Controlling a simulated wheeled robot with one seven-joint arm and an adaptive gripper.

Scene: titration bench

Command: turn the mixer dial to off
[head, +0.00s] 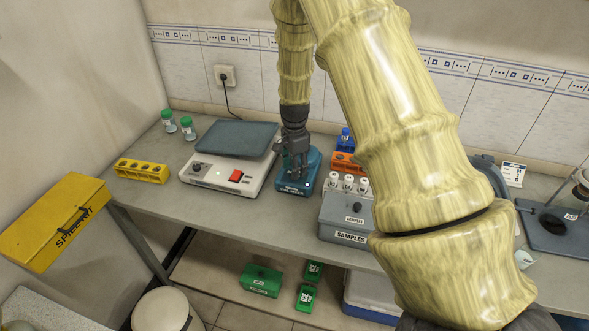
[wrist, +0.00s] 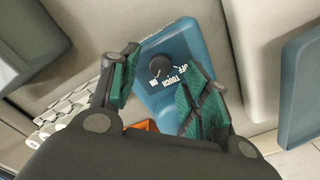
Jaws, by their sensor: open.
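The mixer (head: 312,176) is a small blue unit on the bench; its front is partly covered by my gripper (head: 297,172) in the head view. In the wrist view the mixer's blue face (wrist: 180,50) carries a round black dial (wrist: 159,66), with the words ON, TOUCH and OFF printed beside it. Which word the dial points to is not clear. My gripper also shows in the wrist view (wrist: 161,62), open, with its green-padded fingers on either side of the dial in the picture. Nothing is between the fingers, and I cannot tell whether they touch the mixer.
A white device with a grey top plate and red switch (head: 235,177) stands close left of the mixer. A grey SAMPLES box (head: 345,214) and orange rack (head: 346,161) stand close right. A yellow rack (head: 141,171) is further left. The bench front before the mixer is clear.

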